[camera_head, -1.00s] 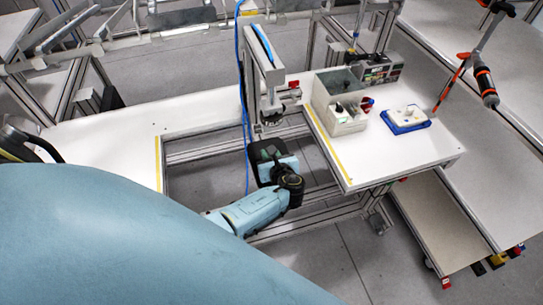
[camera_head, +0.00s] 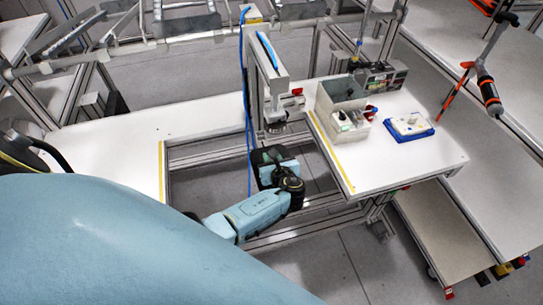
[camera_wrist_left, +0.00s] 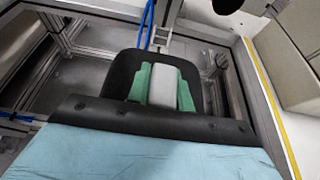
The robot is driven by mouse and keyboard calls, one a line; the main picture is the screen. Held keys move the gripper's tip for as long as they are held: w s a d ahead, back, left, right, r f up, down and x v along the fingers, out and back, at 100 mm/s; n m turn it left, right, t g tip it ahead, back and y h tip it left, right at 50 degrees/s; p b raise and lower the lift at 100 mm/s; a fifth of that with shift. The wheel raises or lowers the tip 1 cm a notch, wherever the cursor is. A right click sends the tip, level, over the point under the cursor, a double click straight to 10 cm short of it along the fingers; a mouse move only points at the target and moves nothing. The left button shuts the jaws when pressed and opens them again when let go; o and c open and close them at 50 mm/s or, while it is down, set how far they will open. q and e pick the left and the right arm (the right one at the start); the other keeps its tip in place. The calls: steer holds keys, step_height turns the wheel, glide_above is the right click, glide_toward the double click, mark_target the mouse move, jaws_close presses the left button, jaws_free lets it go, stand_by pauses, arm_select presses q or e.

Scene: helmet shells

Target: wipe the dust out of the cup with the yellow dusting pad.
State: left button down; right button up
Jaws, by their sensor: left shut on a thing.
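My left gripper (camera_head: 274,160) is low in the gap between the two white table parts, below the round dark head (camera_head: 275,126) of an upright fixture. In the left wrist view, green finger parts flank a pale grey block (camera_wrist_left: 163,86), and the gripper is shut on it. A dark rounded panel (camera_wrist_left: 119,75) surrounds the fingers. I see no yellow on the block and cannot tell whether it belongs to the dusting pad. I cannot pick out the cup or any dust with certainty. My right gripper is not in view.
A grey bin (camera_head: 326,101) with small parts stands on the right table (camera_head: 375,165). A blue tray (camera_head: 409,136) with a white piece lies beside it. The fixture column (camera_head: 253,75) with its blue hose rises near my gripper. Metal rails border the gap.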

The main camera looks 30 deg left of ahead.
arm_select(q)
steer(key=shift+s+d+p, duration=0.45)
steer(key=shift+s+d, duration=0.5)
steer(key=shift+d, duration=0.15)
steer(key=shift+w+a+f+b, duration=0.1)
steer(key=shift+w+a+b, duration=0.2)
steer(key=shift+w+a, duration=0.95)
steer(key=shift+s+a, duration=0.1)
steer(key=shift+s, duration=0.05)
steer(key=shift+s+d+p, duration=0.7)
steer(key=shift+s+d, duration=0.45)
steer(key=shift+d, duration=0.2)
steer(key=shift+w+a, duration=0.1)
steer(key=shift+a, duration=0.05)
